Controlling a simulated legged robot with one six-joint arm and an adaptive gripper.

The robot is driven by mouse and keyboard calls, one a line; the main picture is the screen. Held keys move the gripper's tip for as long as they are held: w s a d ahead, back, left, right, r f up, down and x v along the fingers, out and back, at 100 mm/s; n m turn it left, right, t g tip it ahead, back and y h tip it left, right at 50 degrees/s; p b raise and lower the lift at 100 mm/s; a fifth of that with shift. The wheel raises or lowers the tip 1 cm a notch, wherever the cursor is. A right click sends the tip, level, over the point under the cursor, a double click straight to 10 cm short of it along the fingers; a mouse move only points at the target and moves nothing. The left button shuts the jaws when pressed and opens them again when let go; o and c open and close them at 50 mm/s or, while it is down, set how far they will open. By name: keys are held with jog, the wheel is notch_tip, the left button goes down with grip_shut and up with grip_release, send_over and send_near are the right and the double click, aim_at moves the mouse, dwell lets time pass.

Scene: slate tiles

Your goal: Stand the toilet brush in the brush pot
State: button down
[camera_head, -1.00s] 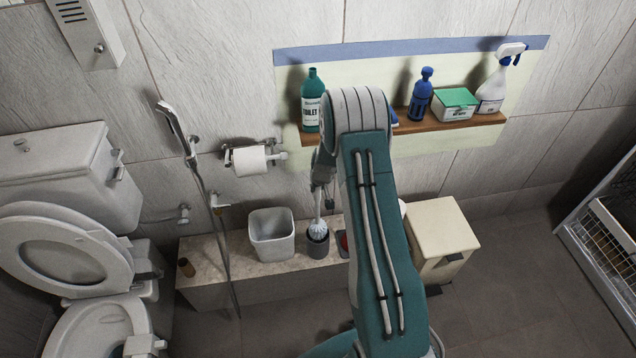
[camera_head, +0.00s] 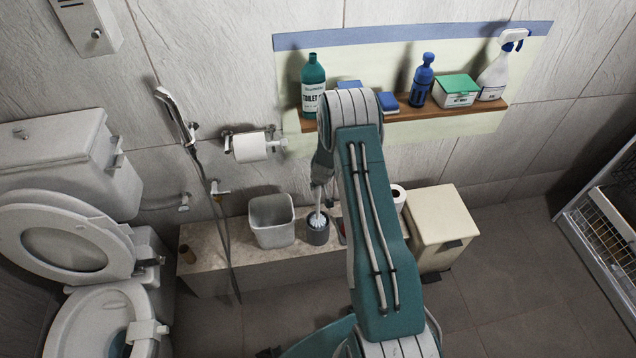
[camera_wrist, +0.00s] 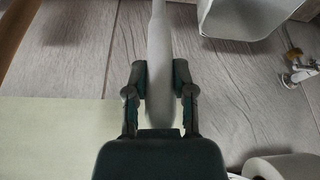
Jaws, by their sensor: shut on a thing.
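The toilet brush has a pale handle (camera_wrist: 159,45) and a white bristle head (camera_head: 317,219). My gripper (camera_wrist: 160,82) is shut on the handle, with one finger on each side, in the wrist view. The brush looks near upright. I cannot tell how deep it sits.
A toilet roll (camera_head: 250,147) hangs on the wall above. A wooden shelf (camera_head: 455,112) holds bottles and boxes. A cream pedal bin (camera_head: 440,228) stands to the right.

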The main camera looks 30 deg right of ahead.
jog(key=shift+c, duration=1.9)
grip_release()
jog(key=v, duration=1.1)
jog(key=shift+r, duration=0.35)
jog(key=shift+s, duration=0.1)
